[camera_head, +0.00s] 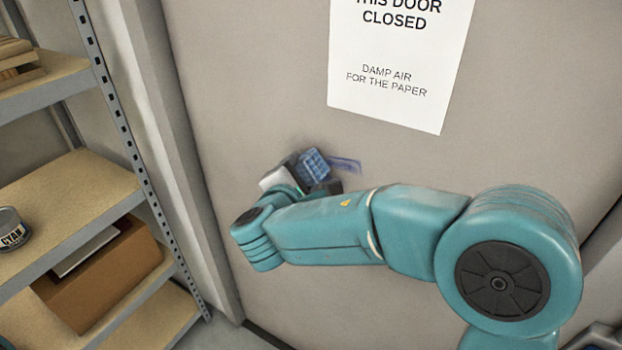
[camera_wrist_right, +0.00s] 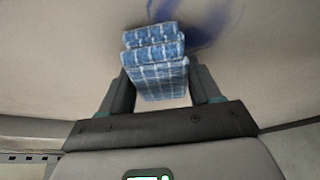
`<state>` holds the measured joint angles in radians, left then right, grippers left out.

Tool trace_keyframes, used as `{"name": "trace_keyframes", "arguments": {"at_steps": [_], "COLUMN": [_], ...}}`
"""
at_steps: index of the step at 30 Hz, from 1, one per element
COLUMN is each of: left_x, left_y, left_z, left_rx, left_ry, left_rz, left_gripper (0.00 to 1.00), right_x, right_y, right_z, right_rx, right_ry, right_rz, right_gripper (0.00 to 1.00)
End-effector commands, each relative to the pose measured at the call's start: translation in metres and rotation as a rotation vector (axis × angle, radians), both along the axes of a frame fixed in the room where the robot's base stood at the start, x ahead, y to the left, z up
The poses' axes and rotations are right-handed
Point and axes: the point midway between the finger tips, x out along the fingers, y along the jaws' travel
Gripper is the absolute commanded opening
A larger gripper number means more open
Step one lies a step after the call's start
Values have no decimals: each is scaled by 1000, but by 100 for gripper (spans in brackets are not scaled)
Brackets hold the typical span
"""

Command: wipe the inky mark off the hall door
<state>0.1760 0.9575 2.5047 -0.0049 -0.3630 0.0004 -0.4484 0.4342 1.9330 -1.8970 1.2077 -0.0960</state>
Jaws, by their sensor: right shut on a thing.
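The hall door (camera_head: 250,90) is a flat grey-beige panel in front of me. A smeared blue ink mark (camera_head: 346,164) shows on it, just right of my right gripper (camera_head: 318,172). My right gripper is shut on a folded blue checked cloth (camera_head: 314,162), held at the door's surface by the mark's left end. In the right wrist view the cloth (camera_wrist_right: 158,62) sits between the two dark fingers, and the blue mark (camera_wrist_right: 205,22) shows behind and right of it. The cloth and gripper hide part of the mark. I cannot tell whether the cloth touches the door. My left gripper is not in view.
A white paper sign (camera_head: 395,60) hangs on the door above the mark. A metal shelf unit (camera_head: 65,205) stands at the left, holding a tin (camera_head: 12,230), a cardboard box (camera_head: 100,275) and wooden pieces (camera_head: 18,60). The door around the mark is clear.

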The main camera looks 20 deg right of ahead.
Motion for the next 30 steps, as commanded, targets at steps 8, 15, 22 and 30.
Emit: {"name": "trace_keyframes", "arguments": {"at_steps": [8, 15, 22, 30], "left_x": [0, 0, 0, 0], "left_y": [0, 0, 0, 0], "left_z": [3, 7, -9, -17], "left_rx": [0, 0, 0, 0], "left_ry": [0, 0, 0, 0], "left_rz": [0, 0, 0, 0], "left_gripper": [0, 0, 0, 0], "right_x": [5, 3, -15, -29], "right_y": [2, 2, -10, -20], "right_z": [7, 19, 15, 17], "right_rx": [-1, -1, 1, 0], "right_ry": [-4, -5, -6, -3], "right_rz": [-2, -3, -5, -2], "right_gripper": [38, 38, 38, 38]}}
